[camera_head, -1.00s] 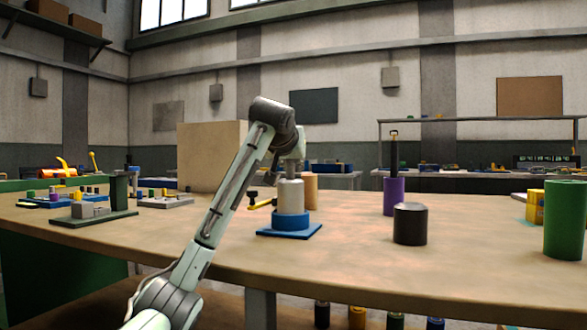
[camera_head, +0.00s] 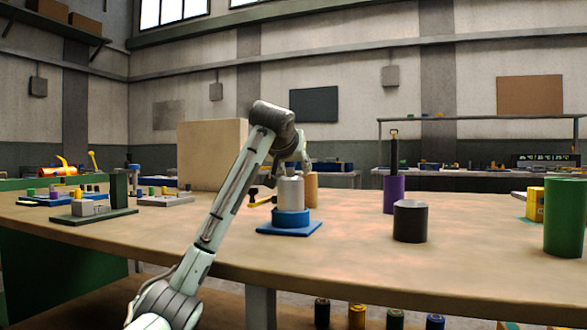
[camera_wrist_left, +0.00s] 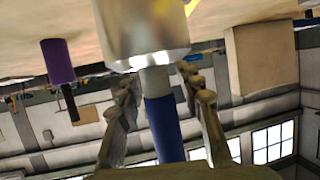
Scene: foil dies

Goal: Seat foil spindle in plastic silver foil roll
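The silver foil roll (camera_head: 290,191) stands upright on a blue ring base (camera_head: 290,218). It fills the top of the left wrist view (camera_wrist_left: 142,28), which looks upside down. The foil spindle (camera_wrist_left: 163,128) shows there as a blue shaft with a grey part that meets the end of the roll. How deep it sits inside is hidden. My left gripper (camera_wrist_left: 163,82) has its fingers apart on either side of the spindle, with gaps beside the blue shaft. In the head view the left gripper (camera_head: 303,158) is small, at the top of the roll. My right gripper is not in view.
A tan cylinder (camera_head: 312,190) stands close behind the silver roll. A purple roll with a dark rod (camera_head: 394,195), a black cylinder (camera_head: 410,222) and a green cylinder (camera_head: 566,218) stand to the right. Fixtures (camera_head: 95,208) lie at left. The front of the table (camera_head: 350,262) is clear.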

